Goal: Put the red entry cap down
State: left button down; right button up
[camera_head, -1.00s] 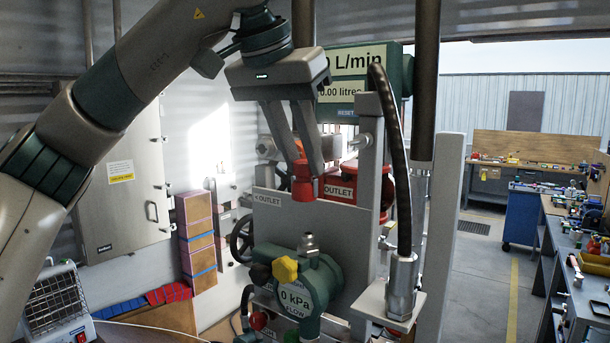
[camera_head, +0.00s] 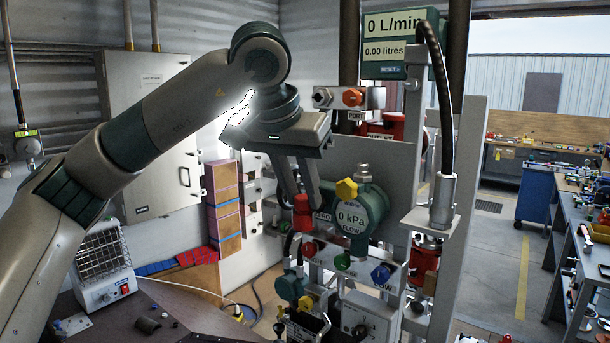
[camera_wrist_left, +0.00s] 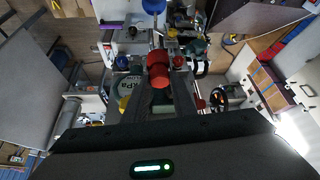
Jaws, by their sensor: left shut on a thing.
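The red entry cap (camera_head: 301,216) is a small red cylinder. It hangs in my left gripper (camera_head: 305,198), whose two fingers are shut on it. In the head view it is in the air, in front of the grey valve panel (camera_head: 376,170) and left of the kPa gauge (camera_head: 351,216). In the left wrist view the cap (camera_wrist_left: 158,72) sits at the fingertips, above blurred valve fittings. The fingers hide part of the cap. My right gripper is not in view.
Coloured knobs, including a green one (camera_head: 342,261), and pipe fittings crowd the space below the cap. A dark bench top (camera_head: 185,318) with a heater (camera_head: 104,262) and small loose parts lies at lower left. A black hose (camera_head: 441,110) rises right of the gauge.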

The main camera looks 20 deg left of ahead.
pick_arm(q)
jog(key=a+f+n+b, duration=0.1)
jog(key=f+b, duration=0.3)
jog(key=f, duration=1.1)
jog(key=a+f+n+y+b, duration=0.1)
jog(key=a+f+b, duration=0.3)
jog(key=f, duration=1.1)
jog(key=shift+f+b, duration=0.3)
jog(key=shift+b, duration=0.3)
jog(key=shift+s, duration=0.1)
